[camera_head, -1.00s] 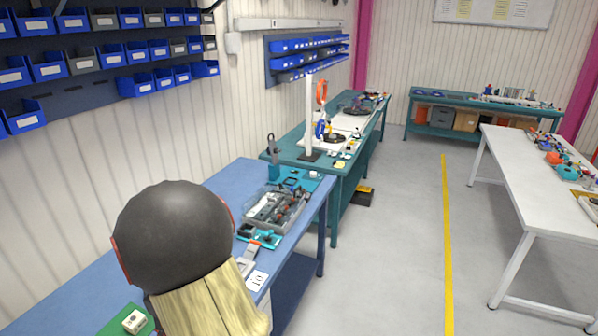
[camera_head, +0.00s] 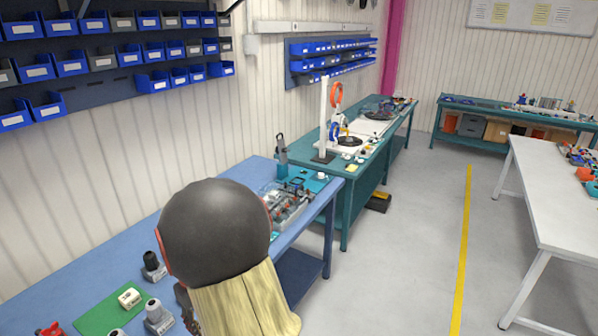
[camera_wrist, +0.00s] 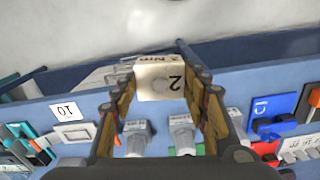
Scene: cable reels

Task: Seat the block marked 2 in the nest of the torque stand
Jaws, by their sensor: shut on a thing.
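The block marked 2 (camera_wrist: 160,79) is cream-white with a dark "2" and smaller lettering on its face, in the upper middle of the wrist view. My gripper (camera_wrist: 160,97) is shut on it, one finger on each side, and holds it up over the blue bench near its edge. In the head view the block cannot be made out, since my own arm covers much of the near bench. A tall grey-teal upright (camera_head: 282,156) stands at the far end of the blue bench; I cannot tell if it is the torque stand. No nest can be made out.
The blue bench (camera_head: 88,258) carries a green mat (camera_head: 98,314) with a white block (camera_head: 129,298), dark-topped and grey fittings (camera_head: 153,266), and a clear tray of parts (camera_head: 290,207). A teal bench (camera_head: 362,170) stands beyond.

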